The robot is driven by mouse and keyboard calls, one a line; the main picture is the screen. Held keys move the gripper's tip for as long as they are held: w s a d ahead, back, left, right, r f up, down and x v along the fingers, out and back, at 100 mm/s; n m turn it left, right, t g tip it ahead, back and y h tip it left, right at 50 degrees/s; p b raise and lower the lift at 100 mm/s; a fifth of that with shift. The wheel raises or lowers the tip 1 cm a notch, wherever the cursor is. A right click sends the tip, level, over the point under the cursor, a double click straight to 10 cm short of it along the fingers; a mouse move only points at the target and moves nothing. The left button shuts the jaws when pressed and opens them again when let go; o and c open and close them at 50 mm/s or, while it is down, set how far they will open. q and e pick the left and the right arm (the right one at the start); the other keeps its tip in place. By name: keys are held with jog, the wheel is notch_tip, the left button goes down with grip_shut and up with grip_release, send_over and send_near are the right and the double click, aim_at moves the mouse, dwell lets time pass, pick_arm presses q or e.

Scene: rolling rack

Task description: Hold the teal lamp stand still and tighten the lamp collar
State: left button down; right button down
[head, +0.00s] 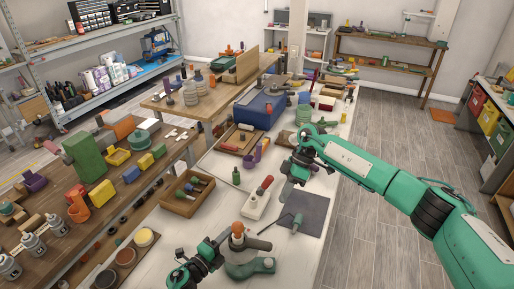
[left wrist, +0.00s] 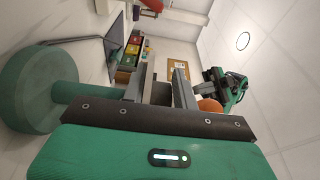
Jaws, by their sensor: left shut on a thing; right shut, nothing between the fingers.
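The teal lamp stand (head: 250,269) is at the near edge of the white table, with a grey collar (head: 258,244) and side lever above its base and an orange top (head: 237,229). In the left wrist view, the stand's round base (left wrist: 36,90) and post are at left, and the orange top (left wrist: 210,106) is at right. My left gripper (head: 222,243) is at the stand's left, shut on a dark grey part (left wrist: 160,93), apparently the collar; the palm partly hides the contact. My right gripper (head: 287,190) is shut and empty above the table, farther back and away from the stand.
A dark mat (head: 308,208) lies right of a white block (head: 254,207) with a red-handled tool. A wooden tray (head: 180,204) of tools and a blue case (head: 259,112) are farther back.

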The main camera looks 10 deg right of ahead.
pick_arm(q)
jog(key=shift+s+f, duration=0.1)
jog(key=c, duration=1)
grip_release()
